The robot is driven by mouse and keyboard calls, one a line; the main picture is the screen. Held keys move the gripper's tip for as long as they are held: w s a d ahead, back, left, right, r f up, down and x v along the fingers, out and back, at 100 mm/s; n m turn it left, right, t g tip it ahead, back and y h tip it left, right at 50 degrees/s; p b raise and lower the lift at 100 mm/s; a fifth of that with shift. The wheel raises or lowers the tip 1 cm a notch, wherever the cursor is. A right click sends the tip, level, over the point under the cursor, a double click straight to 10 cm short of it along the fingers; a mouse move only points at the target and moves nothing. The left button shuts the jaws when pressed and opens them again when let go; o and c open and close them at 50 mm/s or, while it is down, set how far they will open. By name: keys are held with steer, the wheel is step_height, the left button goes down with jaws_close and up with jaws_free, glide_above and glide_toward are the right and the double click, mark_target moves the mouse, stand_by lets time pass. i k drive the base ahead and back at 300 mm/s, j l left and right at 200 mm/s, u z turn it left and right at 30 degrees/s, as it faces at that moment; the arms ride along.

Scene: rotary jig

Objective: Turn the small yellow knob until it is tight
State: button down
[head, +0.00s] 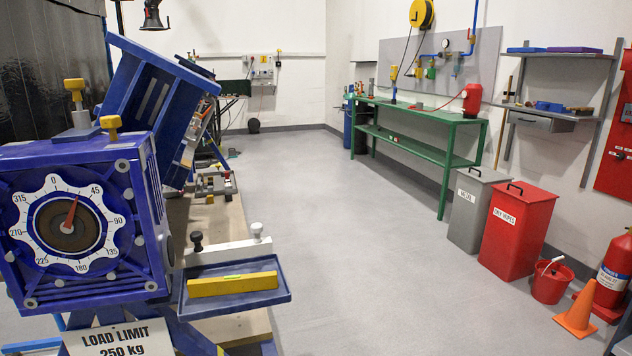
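Two yellow knobs stand on top of the blue rotary jig at the left of the head view. One yellow knob (74,86) is farther back and sits on a grey post. The other yellow knob (110,124) is nearer the front right top edge and looks slightly lower. They are close in size, and I cannot tell how tight either one is. The blue jig housing (22,160) carries a white scalloped dial (33,190) with degree marks, its red pointer between 0 and 45. My gripper is not in view.
A green bench (428,120), grey bin (476,212) and red bin (518,232) stand right. The middle floor is clear.

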mark_target(111, 122)
steer(key=i+l+z, duration=0.65)
steer(key=i+z, duration=0.15)
steer(key=i+l+z, duration=0.1)
steer(key=i+z, duration=0.3)
steer(key=i, duration=0.15)
steer(key=i+u, duration=0.4)
steer(key=i, duration=0.2)
steer(key=i+l+u, duration=0.2)
steer(key=i+u, duration=0.25)
steer(key=i, duration=0.15)
steer(key=i+u, duration=0.75)
steer(key=i+l+u, duration=0.1)
steer(key=i+u, duration=0.25)
steer(key=i+l+u, duration=0.1)
steer(key=i+u, duration=0.25)
steer(key=i+l+u, duration=0.15)
steer(key=u, duration=0.15)
steer(key=i+l+u, duration=0.7)
steer(key=i+l, duration=0.15)
steer(key=l, duration=0.15)
steer(key=u, duration=2.1)
